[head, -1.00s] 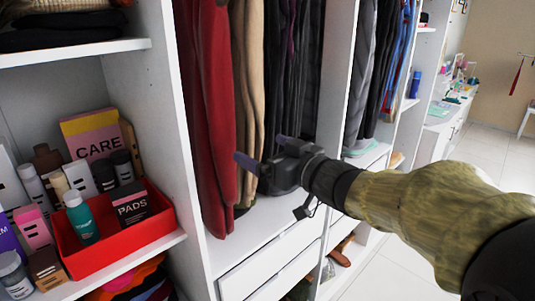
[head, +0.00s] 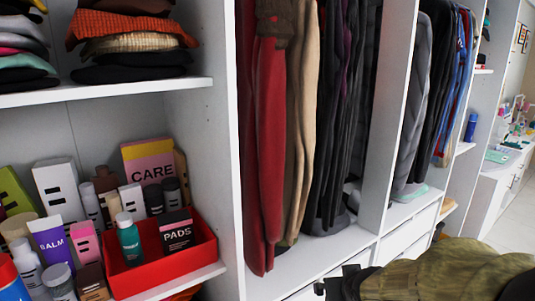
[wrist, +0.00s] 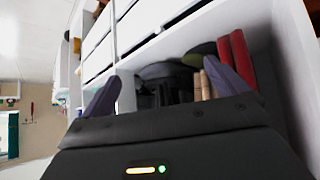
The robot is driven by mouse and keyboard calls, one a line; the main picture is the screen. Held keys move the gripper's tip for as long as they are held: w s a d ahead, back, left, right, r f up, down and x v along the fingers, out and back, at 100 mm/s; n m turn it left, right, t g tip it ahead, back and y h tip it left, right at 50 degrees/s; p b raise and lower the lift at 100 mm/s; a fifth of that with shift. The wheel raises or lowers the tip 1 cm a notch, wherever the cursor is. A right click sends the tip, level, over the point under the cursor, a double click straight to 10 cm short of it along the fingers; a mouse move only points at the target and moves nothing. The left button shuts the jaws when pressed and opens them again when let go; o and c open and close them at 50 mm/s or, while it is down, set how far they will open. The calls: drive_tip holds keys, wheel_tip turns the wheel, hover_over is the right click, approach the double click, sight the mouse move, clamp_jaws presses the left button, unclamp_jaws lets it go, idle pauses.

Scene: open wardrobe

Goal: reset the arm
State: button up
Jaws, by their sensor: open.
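My gripper (wrist: 170,90) is open and empty in the wrist view, its two purple-grey fingers spread apart. Beyond them are the wardrobe's hanging clothes and white drawers (wrist: 97,35). In the head view my arm reaches in from the lower right. The black wrist end shows at the bottom edge, in front of the white drawers (head: 407,238), and the fingers are hidden there. The hanging red garment (head: 268,130) and tan garment (head: 302,110) are up and left of the arm, apart from it.
A red box (head: 150,272) with toiletries stands on the left shelf. Folded clothes (head: 130,30) are stacked above it. White upright panels (head: 398,100) divide the wardrobe. Open floor (head: 508,228) shows at the right.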

drive_tip(key=s+a+f+g, duration=0.2)
drive_tip(key=s+f+g, duration=0.4)
drive_tip(key=s, duration=0.5)
wheel_tip(320, 180, down, 2)
drive_tip(key=shift+f, duration=0.15)
idle(0.7)
drive_tip(key=c, duration=0.4)
drive_tip(key=shift+c, duration=0.6)
